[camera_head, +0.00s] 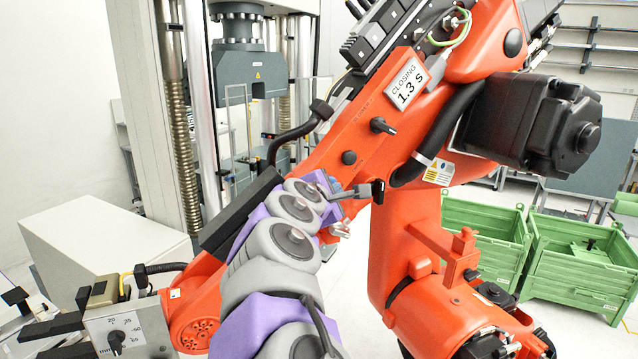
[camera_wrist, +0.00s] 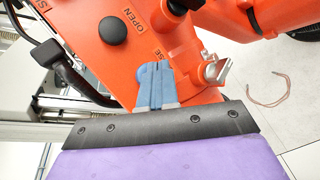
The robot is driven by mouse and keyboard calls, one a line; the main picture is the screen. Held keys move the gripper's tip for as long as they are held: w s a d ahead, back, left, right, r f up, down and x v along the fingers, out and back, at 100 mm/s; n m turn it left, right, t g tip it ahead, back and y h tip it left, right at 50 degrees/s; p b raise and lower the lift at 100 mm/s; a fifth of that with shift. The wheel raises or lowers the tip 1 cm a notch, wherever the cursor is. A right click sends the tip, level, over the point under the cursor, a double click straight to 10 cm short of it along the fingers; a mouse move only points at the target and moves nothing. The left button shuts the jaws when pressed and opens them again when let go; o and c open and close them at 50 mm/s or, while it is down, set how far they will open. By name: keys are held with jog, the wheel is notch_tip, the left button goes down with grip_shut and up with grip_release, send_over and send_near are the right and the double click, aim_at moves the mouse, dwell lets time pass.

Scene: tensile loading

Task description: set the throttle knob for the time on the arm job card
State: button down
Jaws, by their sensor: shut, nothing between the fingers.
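The job card (camera_head: 408,88) on the orange arm reads "CLOSING 1.3 s". A black pointed knob (camera_head: 382,126) and a round black knob (camera_head: 348,157) sit on the orange arm below it. In the wrist view a round black knob (camera_wrist: 113,31) lies near the word "OPEN". A small silver fitting (camera_wrist: 216,70) is right of the fingers; I cannot tell which of these is the throttle knob. My gripper (camera_wrist: 153,70) is shut and empty, its blue fingers over the orange arm beside partly hidden lettering. In the head view my gripper (camera_head: 332,187) is partly hidden.
A dial panel (camera_head: 128,333) with mm numbers and a black pointer is at lower left. The testing machine (camera_head: 250,75) stands behind. Green crates (camera_head: 580,265) are on the right. A black handle (camera_head: 300,130) and cables project near the orange arm.

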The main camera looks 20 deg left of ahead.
jog(key=shift+w+d+r+p, duration=0.3)
jog(key=shift+w+d+p, duration=0.05)
jog(key=shift+w+p, duration=0.3)
dwell(3.3)
